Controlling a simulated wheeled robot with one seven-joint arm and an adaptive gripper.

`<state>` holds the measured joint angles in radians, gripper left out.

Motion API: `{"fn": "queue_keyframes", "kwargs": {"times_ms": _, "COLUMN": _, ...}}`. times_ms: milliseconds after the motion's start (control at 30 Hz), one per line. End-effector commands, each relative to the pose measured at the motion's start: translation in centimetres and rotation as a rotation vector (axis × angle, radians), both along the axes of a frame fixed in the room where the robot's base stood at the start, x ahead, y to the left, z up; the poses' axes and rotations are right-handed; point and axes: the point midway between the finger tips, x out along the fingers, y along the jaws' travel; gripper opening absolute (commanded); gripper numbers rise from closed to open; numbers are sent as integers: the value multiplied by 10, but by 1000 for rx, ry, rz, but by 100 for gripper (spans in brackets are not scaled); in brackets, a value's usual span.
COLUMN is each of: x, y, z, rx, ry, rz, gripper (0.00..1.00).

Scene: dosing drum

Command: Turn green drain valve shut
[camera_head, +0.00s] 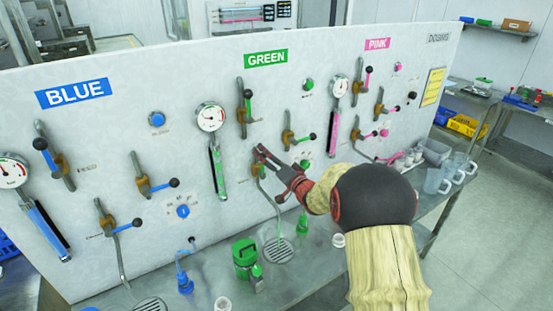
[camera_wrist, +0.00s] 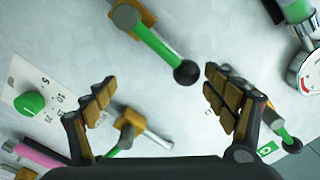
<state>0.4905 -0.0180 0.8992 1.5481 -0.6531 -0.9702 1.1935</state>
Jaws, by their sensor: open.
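The green drain valve (camera_head: 256,169) is the lowest valve of the green section, with a pipe running down to a round drain grate. In the wrist view its green lever (camera_wrist: 158,45) slants from the brass body to a black ball end. The ball lies between and beyond my fingertips, apart from both. My gripper (camera_head: 265,155) is open at the panel and hides part of this valve in the head view. In the wrist view my gripper (camera_wrist: 165,85) has both padded fingers spread wide, with nothing between the pads.
Another green-lever valve (camera_head: 288,136) sits just above my gripper, and one (camera_head: 246,105) is higher. A green dial (camera_wrist: 30,103) is left in the wrist view. A gauge (camera_head: 210,117) and tube stand left. A green container (camera_head: 244,257) is on the bench below.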

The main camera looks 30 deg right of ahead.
Motion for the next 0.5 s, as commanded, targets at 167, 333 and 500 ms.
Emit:
{"fn": "queue_keyframes", "kwargs": {"times_ms": 167, "x": 0, "y": -8, "z": -4, "rx": 0, "ry": 0, "rz": -1, "gripper": 85}}
{"fn": "queue_keyframes", "kwargs": {"times_ms": 333, "x": 0, "y": -18, "z": -9, "rx": 0, "ry": 1, "rz": -1, "gripper": 85}}
{"fn": "queue_keyframes", "kwargs": {"times_ms": 500, "x": 0, "y": -21, "z": -12, "rx": 1, "ry": 4, "rz": -1, "gripper": 85}}
